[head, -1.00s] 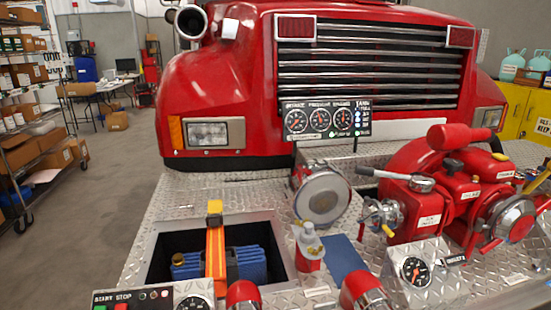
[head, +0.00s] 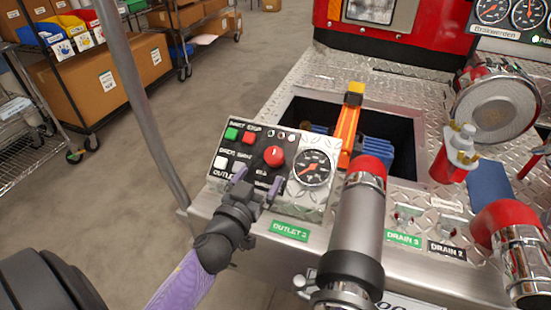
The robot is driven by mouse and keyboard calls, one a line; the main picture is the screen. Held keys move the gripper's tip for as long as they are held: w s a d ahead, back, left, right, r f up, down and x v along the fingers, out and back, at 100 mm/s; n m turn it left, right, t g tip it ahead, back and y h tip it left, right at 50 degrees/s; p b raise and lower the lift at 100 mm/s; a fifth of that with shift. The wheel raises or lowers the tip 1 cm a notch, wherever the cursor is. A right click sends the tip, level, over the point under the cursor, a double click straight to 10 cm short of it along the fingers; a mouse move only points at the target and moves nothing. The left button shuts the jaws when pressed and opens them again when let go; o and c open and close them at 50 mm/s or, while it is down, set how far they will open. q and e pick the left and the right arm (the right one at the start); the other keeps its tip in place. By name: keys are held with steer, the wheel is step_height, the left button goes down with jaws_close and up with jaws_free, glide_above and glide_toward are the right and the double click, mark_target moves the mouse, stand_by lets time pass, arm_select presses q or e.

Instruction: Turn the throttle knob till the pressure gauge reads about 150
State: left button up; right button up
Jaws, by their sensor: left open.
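A red round knob (head: 274,156), which appears to be the throttle knob, sits on the dark control panel at the front left of the bumper. Right of it is a black-faced round gauge (head: 313,168) with an orange-red needle; its reading is too small to tell. My left gripper (head: 258,184) is open, with its purple fingertips apart over the panel's lower part, just below the knob in the picture. Nothing shows between its fingers, and I cannot tell whether they touch the panel. My right gripper is out of view.
Green and red buttons (head: 232,134) and a white button (head: 221,162) lie left of the knob. A thick outlet pipe (head: 355,230) with a red end stands close right of the gauge. Behind is an open bumper well with an orange strap (head: 349,125). A grey post rises at left.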

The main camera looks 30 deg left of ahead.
mark_target(271, 157)
arm_select(q)
steer(key=w, duration=0.2)
steer(key=w+a, duration=0.1)
steer(key=w, duration=0.1)
steer(key=w+b, duration=0.1)
steer(key=w, duration=0.2)
steer(key=shift+a+f, duration=0.1)
steer(key=shift+a, duration=0.05)
steer(key=shift+w+a, duration=0.1)
steer(key=shift+w, duration=0.3)
steer(key=shift+c, duration=0.7)
steer(key=c, duration=1.1)
steer(key=m+h+p, duration=0.2)
steer(key=m+h, duration=0.1)
steer(key=shift+r+h, duration=0.3)
steer(key=shift+r, duration=0.05)
steer(key=shift+c, duration=0.2)
steer(key=shift+f+m+h+p, duration=0.1)
steer(key=shift+m+h+p, duration=0.25)
steer(key=shift+m, duration=0.45)
steer(key=shift+f+h, duration=0.15)
steer(key=shift+h, duration=0.1)
steer(key=o, duration=1.1)
steer(key=shift+o, duration=0.9)
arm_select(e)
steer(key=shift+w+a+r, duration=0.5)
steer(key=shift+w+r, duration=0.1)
